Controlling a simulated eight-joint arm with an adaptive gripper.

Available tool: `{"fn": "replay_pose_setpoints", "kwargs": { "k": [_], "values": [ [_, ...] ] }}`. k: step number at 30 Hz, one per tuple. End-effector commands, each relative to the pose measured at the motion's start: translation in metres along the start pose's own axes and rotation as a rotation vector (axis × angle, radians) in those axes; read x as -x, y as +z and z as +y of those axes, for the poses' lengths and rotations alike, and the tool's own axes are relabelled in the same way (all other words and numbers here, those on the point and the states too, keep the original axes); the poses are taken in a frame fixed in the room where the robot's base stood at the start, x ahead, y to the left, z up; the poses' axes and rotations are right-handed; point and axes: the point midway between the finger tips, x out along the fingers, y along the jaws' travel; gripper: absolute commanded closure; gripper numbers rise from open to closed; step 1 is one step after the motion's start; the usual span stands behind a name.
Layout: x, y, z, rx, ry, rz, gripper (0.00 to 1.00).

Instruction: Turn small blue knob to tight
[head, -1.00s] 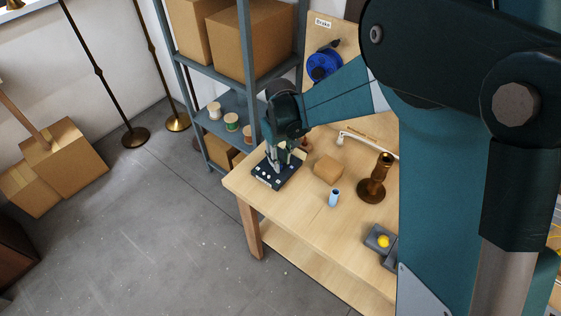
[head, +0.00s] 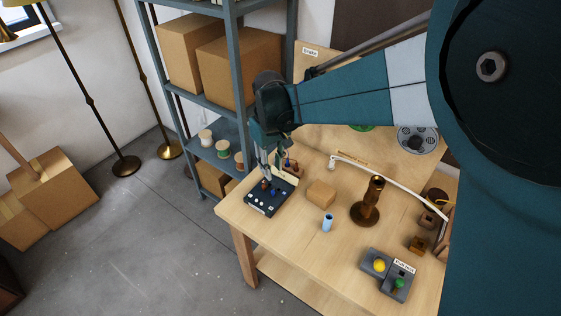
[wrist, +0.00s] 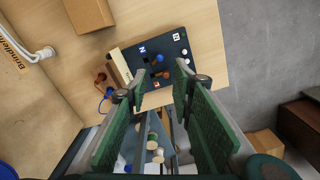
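A dark panel (head: 258,207) with small knobs and several white dots lies at the left corner of the workbench. A small blue knob (wrist: 157,58) stands on the panel in the wrist view, with an orange-brown piece beside it. My gripper (head: 267,172) points down above the panel's far part. In the wrist view my gripper (wrist: 160,84) has its two green-padded fingers wide apart, with nothing between them. I cannot tell how far the knob is turned.
A cardboard box (head: 321,194), a blue cylinder (head: 327,222) and a brass lamp base (head: 370,204) stand right of the panel. A grey box with yellow and green buttons (head: 387,274) is nearer. A shelf with spools (head: 222,149) stands behind. Bench (head: 300,250) is clear in front.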

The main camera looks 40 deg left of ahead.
Motion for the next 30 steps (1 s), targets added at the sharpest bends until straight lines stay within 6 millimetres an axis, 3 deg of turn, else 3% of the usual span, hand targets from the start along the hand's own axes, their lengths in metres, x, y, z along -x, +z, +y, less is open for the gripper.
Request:
{"fn": "replay_pose_setpoints", "kwargs": {
  "k": [14,30],
  "values": [
    [-0.004,0.000,0.000,0.038,0.000,0.000,0.76],
    [-0.041,0.001,0.001,0.436,0.000,0.000,0.76]
  ]
}}
